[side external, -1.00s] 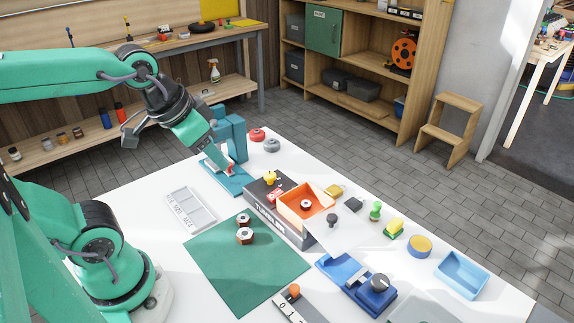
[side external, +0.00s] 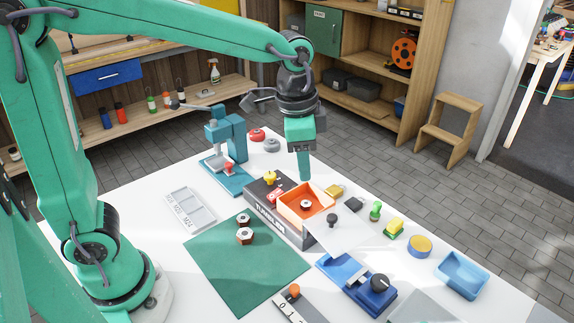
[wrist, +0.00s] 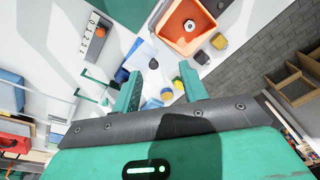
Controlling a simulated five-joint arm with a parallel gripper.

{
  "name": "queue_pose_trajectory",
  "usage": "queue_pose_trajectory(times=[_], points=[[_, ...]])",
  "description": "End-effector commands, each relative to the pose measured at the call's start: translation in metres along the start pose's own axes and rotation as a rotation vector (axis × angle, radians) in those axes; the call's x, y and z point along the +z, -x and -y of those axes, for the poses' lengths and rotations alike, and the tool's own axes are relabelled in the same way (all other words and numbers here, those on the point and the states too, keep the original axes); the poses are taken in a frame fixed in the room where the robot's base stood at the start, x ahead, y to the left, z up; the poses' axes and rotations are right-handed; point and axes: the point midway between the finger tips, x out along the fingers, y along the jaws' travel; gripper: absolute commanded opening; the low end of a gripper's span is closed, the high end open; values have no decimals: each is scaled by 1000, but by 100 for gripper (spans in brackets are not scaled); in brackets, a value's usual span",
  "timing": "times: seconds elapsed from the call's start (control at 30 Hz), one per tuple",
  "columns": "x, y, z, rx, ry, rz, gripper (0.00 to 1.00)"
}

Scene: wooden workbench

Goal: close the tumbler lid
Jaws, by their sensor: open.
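The tumbler (side external: 266,208) is a dark, labelled box with an open orange bin (side external: 291,203) on it. The bin also shows at the top of the wrist view (wrist: 176,38). A hex nut (side external: 306,205) lies inside the bin. A pale, see-through lid (side external: 338,236) stands open, out from the bin's right front side, with a dark knob (side external: 332,219) near it. My gripper (side external: 304,177) points down above the bin's back edge, apart from the lid. In the wrist view its two fingers (wrist: 158,76) are spread, with nothing between them.
A teal press (side external: 232,140) stands left of the tumbler. A green mat (side external: 245,275) with two nuts lies in front. A blue device with a dark knob (side external: 379,282), a green peg (side external: 375,211) and a blue tray (side external: 462,272) stand at the right.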

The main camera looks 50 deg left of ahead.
Motion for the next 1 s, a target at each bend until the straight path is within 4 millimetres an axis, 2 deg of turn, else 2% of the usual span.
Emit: queue_pose_trajectory(times=[0.2,0.4,0.77,1.0], points=[[-36,-28,-11,38,-141,68,43],[-54,-45,-19,58,-218,102,43],[-58,-50,-21,63,-237,110,43],[-56,-65,-22,64,-236,112,43]])
